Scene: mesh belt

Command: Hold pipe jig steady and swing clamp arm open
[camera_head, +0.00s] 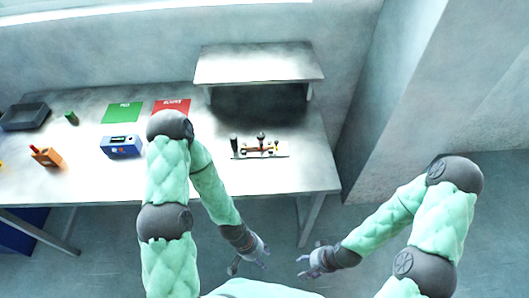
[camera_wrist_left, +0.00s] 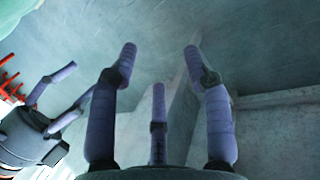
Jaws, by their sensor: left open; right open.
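The pipe jig (camera_head: 262,153) lies on the right part of the table, below the raised shelf. It is a small flat plate with several upright parts, among them a dark handle at its left end and a reddish piece in the middle. I cannot tell which part is the clamp arm. My left gripper (camera_head: 249,264) is open and empty in front of the table, well short of the jig. Its spread fingers (camera_wrist_left: 159,65) show in the left wrist view with nothing between them. My right gripper (camera_head: 302,266) is open and empty beside it, to the right.
A raised metal shelf (camera_head: 258,64) stands behind the jig. A green mat (camera_head: 122,112) and a red mat (camera_head: 172,107) lie further left, with a blue box (camera_head: 121,147), an orange block (camera_head: 46,157) and a black tray (camera_head: 24,116). The table around the jig is clear.

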